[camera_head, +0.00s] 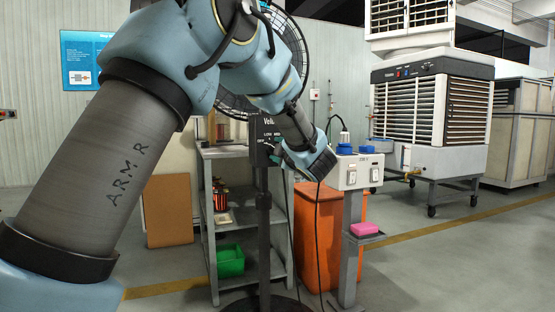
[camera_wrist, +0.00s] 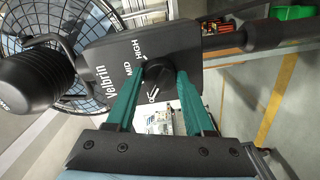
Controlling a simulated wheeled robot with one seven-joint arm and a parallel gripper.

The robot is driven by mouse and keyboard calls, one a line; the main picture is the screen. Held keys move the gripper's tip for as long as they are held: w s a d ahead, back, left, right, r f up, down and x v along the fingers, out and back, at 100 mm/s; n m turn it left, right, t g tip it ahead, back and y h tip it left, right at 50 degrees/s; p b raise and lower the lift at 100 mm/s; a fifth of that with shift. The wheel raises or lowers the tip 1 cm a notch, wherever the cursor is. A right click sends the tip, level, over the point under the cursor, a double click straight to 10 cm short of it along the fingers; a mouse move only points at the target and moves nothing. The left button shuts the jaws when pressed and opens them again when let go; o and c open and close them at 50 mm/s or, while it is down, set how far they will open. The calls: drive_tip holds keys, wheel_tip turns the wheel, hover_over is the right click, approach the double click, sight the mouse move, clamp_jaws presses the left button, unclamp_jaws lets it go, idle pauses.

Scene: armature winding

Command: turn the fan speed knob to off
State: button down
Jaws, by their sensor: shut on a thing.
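The fan (camera_head: 292,50) stands on a black pole with a dark control box (camera_head: 262,128), partly hidden by my arm. In the wrist view the control box (camera_wrist: 105,75) carries the name "Velbrin" and the labels MID and HIGH. The round black speed knob (camera_wrist: 157,75) is on its face. My gripper (camera_wrist: 160,70) has its green fingers on either side of the knob, shut on it. A pale mark shows at the knob's near side; which setting it points to is unclear. In the head view my gripper (camera_head: 279,152) is at the box and the knob is hidden.
A grey shelf (camera_head: 243,200) with a green bin (camera_head: 230,261) stands behind the pole. An orange bin (camera_head: 312,235) and a post with a white switch box (camera_head: 357,172) are to the right. A large air cooler (camera_head: 428,110) stands farther right. Open floor lies at the right front.

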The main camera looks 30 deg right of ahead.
drive_tip(key=shift+f+n+b, duration=0.1)
drive_tip(key=shift+n+b, duration=0.3)
drive_tip(key=shift+n, duration=0.1)
drive_tip(key=shift+c, duration=1.4)
unclamp_jaws()
drive_tip(key=s+a+p, duration=0.1)
drive_tip(key=s, duration=0.9)
drive_tip(key=shift+s+a+p, duration=0.15)
drive_tip(key=shift+s+p, duration=0.25)
